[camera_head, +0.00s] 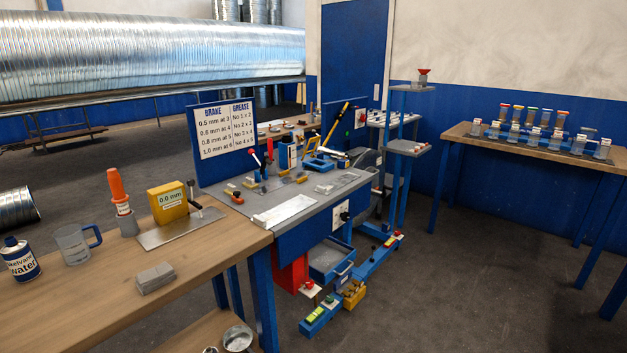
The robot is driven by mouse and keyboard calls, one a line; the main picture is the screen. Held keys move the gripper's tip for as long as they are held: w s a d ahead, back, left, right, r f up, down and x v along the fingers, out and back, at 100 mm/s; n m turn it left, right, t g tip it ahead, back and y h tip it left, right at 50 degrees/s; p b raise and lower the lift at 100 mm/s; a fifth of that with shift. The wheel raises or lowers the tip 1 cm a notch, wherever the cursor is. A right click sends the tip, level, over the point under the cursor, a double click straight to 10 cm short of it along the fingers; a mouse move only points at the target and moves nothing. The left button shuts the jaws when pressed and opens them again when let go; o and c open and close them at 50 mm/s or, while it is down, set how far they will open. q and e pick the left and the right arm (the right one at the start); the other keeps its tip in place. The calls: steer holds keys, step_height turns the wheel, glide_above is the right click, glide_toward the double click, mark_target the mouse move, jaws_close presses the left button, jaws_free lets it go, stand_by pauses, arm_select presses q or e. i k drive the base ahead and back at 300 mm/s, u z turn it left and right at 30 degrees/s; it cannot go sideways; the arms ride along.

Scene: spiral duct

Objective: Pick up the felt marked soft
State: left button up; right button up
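I cannot make out a felt marked soft; no such label is readable at this size. A small stack of grey flat blocks (155,278) lies on the near wooden bench (90,305), and I cannot tell whether it is felt. Small red, green and yellow pieces lie on the blue-framed workstation (345,190), too small to read. Neither of my grippers is in view.
A sign (226,130) stands behind. A far-right bench (545,145) holds several small jars. Dark floor lies between.

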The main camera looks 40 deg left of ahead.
mark_target(231, 188)
steer(key=i, duration=3.1)
steer(key=u, duration=2.2)
